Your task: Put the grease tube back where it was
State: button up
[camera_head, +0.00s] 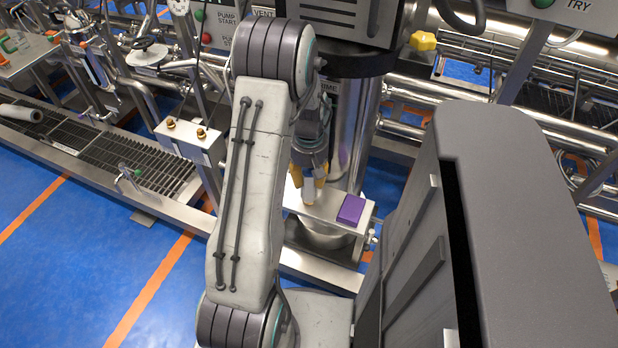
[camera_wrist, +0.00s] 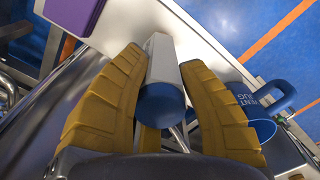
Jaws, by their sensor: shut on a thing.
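The grease tube (camera_wrist: 161,58) is white with a round blue end and lies between the two yellow fingers of my gripper (camera_wrist: 163,66) in the wrist view. My gripper is shut on it. In the head view my gripper (camera_head: 309,180) points down over a small metal shelf (camera_head: 325,207), with the pale tube (camera_head: 309,193) between its fingers. The tube's far end is over or on the shelf; I cannot tell whether it touches.
A purple block (camera_head: 351,209) sits on the shelf's right end; it also shows in the wrist view (camera_wrist: 74,14). A blue lettered object (camera_wrist: 265,104) is beside the right finger. Pipes and a steel column (camera_head: 355,130) stand behind the shelf.

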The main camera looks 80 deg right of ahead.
jog(key=shift+f, duration=0.2)
jog(key=o, duration=1.1)
notch_tip(320, 180, up, 12)
jog(key=shift+r+p, duration=0.15)
jog(key=shift+p, duration=0.65)
jog(key=shift+w, duration=0.15)
